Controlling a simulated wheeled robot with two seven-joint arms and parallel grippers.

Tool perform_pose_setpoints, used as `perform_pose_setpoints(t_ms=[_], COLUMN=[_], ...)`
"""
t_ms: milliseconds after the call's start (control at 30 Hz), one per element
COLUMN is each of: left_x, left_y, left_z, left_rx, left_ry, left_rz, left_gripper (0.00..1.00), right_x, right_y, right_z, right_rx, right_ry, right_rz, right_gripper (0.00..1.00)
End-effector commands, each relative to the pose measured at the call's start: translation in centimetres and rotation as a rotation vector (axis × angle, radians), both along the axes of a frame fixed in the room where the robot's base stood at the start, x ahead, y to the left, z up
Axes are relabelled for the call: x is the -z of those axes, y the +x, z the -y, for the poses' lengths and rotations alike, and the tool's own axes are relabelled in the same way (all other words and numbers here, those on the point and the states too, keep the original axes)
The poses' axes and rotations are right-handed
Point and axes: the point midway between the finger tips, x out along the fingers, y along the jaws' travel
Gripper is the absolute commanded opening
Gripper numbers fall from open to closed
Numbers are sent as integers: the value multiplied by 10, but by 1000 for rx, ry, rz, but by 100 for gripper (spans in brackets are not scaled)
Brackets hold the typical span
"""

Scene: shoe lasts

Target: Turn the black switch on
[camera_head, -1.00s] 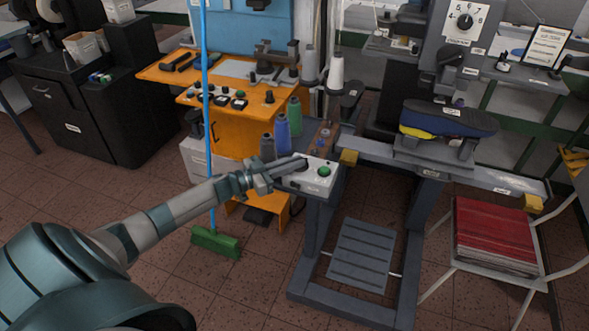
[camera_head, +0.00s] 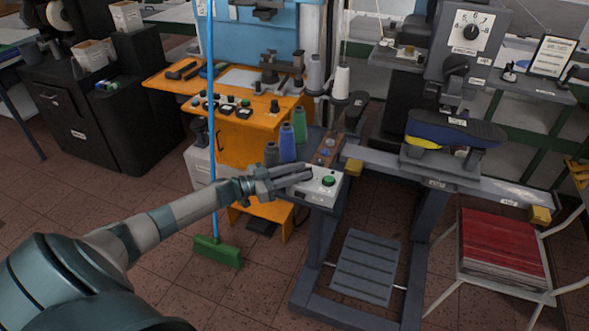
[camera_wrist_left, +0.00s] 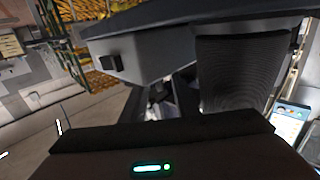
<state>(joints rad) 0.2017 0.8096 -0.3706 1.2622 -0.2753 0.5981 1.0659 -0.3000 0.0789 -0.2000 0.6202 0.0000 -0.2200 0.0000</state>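A pale control box (camera_head: 322,196) with a round green button (camera_head: 328,181) on its top sits on the front left corner of the grey machine bench. My left gripper (camera_head: 304,173) reaches in from the left, its fingertips at the left part of the box top, beside the green button. The fingers cover that part, so I cannot make out the black switch or any contact. I cannot tell the finger gap. In the left wrist view, a dark rectangular part (camera_wrist_left: 110,63) shows on a grey box face. My right gripper is out of view.
Thread cones, one blue (camera_head: 288,142), stand just behind the box. An orange bench (camera_head: 180,82) is at the back left. A blue broom pole (camera_head: 211,120) rises left of the gripper. A chair with a red stack (camera_head: 500,245) stands at right.

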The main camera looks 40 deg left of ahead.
Motion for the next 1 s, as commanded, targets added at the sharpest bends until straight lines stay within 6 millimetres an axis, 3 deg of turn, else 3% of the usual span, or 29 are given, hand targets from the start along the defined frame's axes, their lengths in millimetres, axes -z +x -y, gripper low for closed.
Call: perform_pose_setpoints(t_ms=[367,1000], left_x=[3,3], left_y=[-18,-97], left_z=[-11,-60], left_rx=[0,1], left_ry=[1,2], left_rz=[-2,-3], left_gripper=[27,27], right_x=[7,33], right_y=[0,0], right_z=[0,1], right_rx=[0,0], right_ry=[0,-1], right_rz=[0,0], right_gripper=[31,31])
